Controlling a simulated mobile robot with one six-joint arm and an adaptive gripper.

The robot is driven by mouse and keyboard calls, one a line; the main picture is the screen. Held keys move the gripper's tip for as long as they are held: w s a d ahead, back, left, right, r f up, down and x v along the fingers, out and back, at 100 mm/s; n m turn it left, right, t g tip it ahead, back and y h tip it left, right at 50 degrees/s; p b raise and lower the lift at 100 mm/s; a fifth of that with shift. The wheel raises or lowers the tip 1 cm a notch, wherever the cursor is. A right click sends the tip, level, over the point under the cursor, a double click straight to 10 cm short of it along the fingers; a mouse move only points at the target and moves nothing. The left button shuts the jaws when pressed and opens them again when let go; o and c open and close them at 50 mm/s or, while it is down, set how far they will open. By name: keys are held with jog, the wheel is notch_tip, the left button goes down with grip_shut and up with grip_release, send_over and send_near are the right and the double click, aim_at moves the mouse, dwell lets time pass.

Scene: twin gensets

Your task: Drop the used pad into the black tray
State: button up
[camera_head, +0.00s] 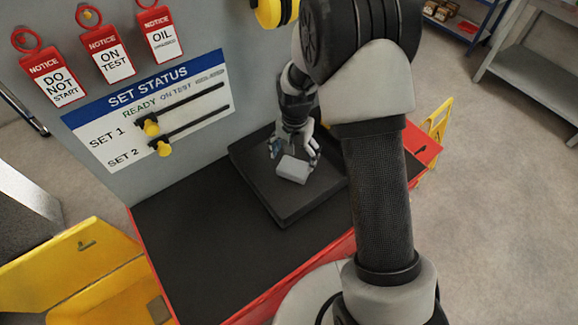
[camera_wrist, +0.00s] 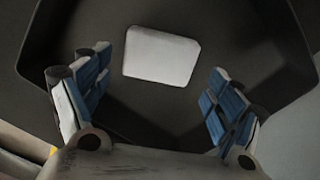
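The used pad, a pale grey rounded block, lies in the black tray, as seen in the wrist view, where the pad (camera_wrist: 160,56) is just beyond my fingertips. In the head view the pad (camera_head: 293,169) shows below my gripper. The black tray (camera_head: 262,186) sits on the dark bench top, and its floor and raised sides fill most of the wrist view (camera_wrist: 150,120). My gripper (camera_head: 293,152) is over the tray. In the wrist view its blue-padded fingers (camera_wrist: 153,95) are spread wide, with nothing between them. I cannot tell the exact gap between fingers and pad.
The red-edged bench (camera_head: 190,235) has clear dark top left of the tray. A grey panel behind carries a set status board (camera_head: 150,110) with yellow sliders and red notice tags (camera_head: 107,55). A yellow box (camera_head: 100,275) stands at lower left.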

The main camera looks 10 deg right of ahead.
jog(key=shift+o, duration=1.1)
notch_tip(320, 180, up, 12)
